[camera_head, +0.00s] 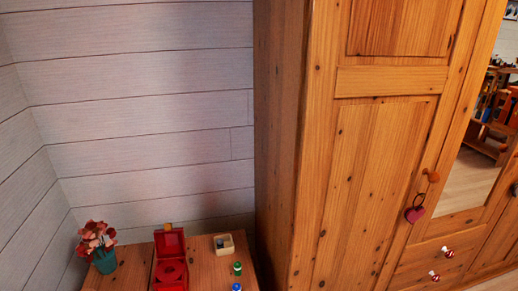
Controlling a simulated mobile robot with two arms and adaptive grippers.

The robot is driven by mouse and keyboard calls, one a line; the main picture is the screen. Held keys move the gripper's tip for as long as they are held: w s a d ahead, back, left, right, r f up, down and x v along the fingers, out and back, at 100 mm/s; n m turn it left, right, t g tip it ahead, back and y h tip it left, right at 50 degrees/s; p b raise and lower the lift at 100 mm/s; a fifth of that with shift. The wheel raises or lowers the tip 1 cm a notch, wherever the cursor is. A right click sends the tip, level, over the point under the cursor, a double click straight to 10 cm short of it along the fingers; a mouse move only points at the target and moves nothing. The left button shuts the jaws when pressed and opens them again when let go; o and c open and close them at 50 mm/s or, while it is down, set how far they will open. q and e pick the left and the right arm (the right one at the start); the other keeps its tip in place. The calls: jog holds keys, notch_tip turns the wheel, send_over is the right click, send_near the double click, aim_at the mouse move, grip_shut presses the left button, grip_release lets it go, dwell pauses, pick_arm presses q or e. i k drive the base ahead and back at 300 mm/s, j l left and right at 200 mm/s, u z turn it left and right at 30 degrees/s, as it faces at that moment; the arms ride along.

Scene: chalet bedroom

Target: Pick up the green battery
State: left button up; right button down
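The green battery (237,268) is small and stands on the wooden surface (205,270) at the bottom of the head view. A small blue-topped item (236,287) is just in front of it, cut by the bottom edge of the picture. Neither of my grippers shows in this view.
An open red box (171,262), a small cream container (223,244) and a flower pot (104,260) with reddish flowers share the surface. A tall wooden wardrobe (385,170) stands close on the right, with a heart-shaped tag (415,214) hanging from its knob. A plank wall is behind.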

aim_at(237, 265)
jog(key=k+l+z, duration=0.15)
jog(key=z, duration=0.2)
jog(key=k+l+z, duration=0.15)
jog(key=l+z, duration=0.2)
jog(key=k+l+z, duration=0.1)
jog(key=l+z, duration=0.25)
